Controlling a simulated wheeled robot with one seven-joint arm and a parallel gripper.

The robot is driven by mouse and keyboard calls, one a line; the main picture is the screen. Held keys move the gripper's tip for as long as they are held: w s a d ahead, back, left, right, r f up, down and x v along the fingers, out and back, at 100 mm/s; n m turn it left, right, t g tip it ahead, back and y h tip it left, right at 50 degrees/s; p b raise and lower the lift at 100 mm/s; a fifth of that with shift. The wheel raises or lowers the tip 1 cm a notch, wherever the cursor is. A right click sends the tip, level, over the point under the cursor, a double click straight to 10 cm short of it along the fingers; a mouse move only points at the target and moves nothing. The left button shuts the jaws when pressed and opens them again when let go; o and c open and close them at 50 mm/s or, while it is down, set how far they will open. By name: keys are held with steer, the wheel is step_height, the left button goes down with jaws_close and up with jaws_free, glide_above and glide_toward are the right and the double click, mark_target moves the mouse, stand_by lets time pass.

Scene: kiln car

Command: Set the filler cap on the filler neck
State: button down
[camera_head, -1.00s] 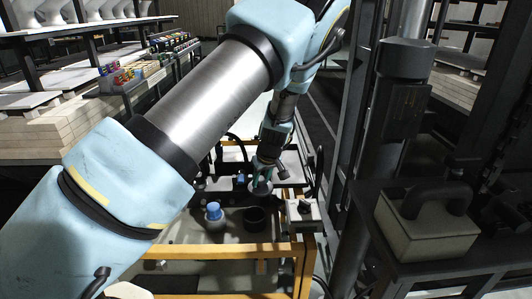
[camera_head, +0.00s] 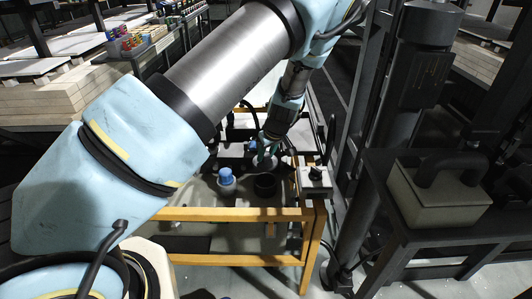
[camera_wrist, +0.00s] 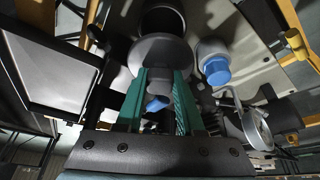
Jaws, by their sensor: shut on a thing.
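The filler cap, a grey round disc (camera_wrist: 160,52), is held between the green fingers of my gripper (camera_wrist: 158,85) in the wrist view. In the head view my gripper (camera_head: 268,148) points down with the cap (camera_head: 265,162) at its tips. The filler neck, a short dark open cylinder (camera_head: 265,186), stands on the grey top of the yellow-framed cart, just in front of the cap. In the wrist view the neck (camera_wrist: 163,19) shows just beyond the cap, partly hidden by it. The cap looks apart from the neck; the exact height between them is unclear.
A white container with a blue top (camera_head: 226,178) stands left of the neck. A light box with a dark knob (camera_head: 316,178) sits at the cart's right corner. A yellow rail (camera_head: 220,214) runs along the cart's front. A dark post stands to the right.

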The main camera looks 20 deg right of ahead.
mark_target(268, 164)
steer(key=shift+f+b, duration=1.5)
steer(key=shift+f, duration=1.45)
steer(key=shift+f, duration=0.5)
steer(key=shift+f, duration=0.6)
steer(key=shift+c, duration=2.2)
jaws_free()
steer(key=shift+o, duration=0.2)
steer(key=o, duration=0.4)
